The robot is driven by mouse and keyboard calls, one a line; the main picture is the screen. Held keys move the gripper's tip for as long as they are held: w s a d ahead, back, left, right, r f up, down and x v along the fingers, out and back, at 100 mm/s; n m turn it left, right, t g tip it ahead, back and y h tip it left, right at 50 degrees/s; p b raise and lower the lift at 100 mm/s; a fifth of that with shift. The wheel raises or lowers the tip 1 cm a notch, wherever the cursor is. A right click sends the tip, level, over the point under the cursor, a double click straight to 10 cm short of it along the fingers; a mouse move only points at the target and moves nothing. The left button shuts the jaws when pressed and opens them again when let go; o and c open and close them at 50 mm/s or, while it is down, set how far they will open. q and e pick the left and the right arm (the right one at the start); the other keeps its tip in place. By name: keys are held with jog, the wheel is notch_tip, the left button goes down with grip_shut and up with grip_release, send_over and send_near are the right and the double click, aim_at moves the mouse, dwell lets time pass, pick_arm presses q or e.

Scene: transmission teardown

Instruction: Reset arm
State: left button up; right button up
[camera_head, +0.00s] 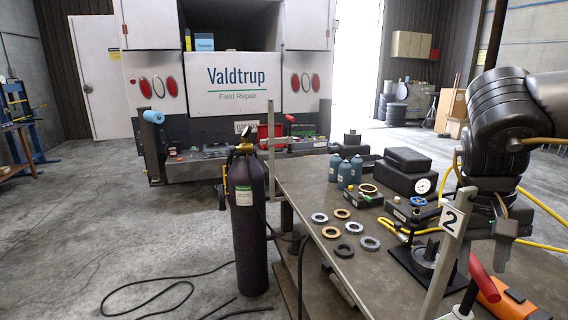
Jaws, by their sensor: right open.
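My right arm comes in from the right edge, and its black wrist hangs over the right side of the workbench (305,180). My right gripper (503,240) points down below the wrist, open, with nothing seen between its fingers. A grey post with a "2" label partly stands in front of this area. Several rings lie on the bench left of the gripper, among them a brass ring (331,232), a steel ring (369,243) and a dark ring (344,251). A black fixture with a round metal part (425,254) sits close left of the gripper. My left gripper is not in view.
Blue bottles (345,174), black cases (403,180) and a gauge crowd the back of the bench. A dark gas cylinder (246,215) stands left of it, with hoses on the floor. The left floor is mostly clear.

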jog(key=shift+d+f+b, duration=0.1)
jog(key=shift+f+b, duration=0.3)
jog(key=shift+f, duration=0.35)
jog(key=shift+n+b, duration=0.35)
jog(key=shift+n, duration=0.45)
jog(key=n+b, duration=0.1)
jog(key=n, duration=0.1)
jog(key=n+t+b, duration=0.1)
jog(key=n+b, duration=0.1)
jog(key=shift+s+r+n, duration=0.1)
jog(key=shift+s+n, duration=0.1)
jog(key=shift+n, duration=0.1)
jog(key=shift+r+n+b, duration=0.1)
jog(key=shift+n+b, duration=0.6)
jog(key=shift+b, duration=0.05)
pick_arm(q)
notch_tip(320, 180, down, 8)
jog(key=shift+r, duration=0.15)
pick_arm(e)
jog(key=shift+r+n+t, duration=0.1)
jog(key=shift+n+t, duration=0.2)
jog(key=shift+n, duration=0.3)
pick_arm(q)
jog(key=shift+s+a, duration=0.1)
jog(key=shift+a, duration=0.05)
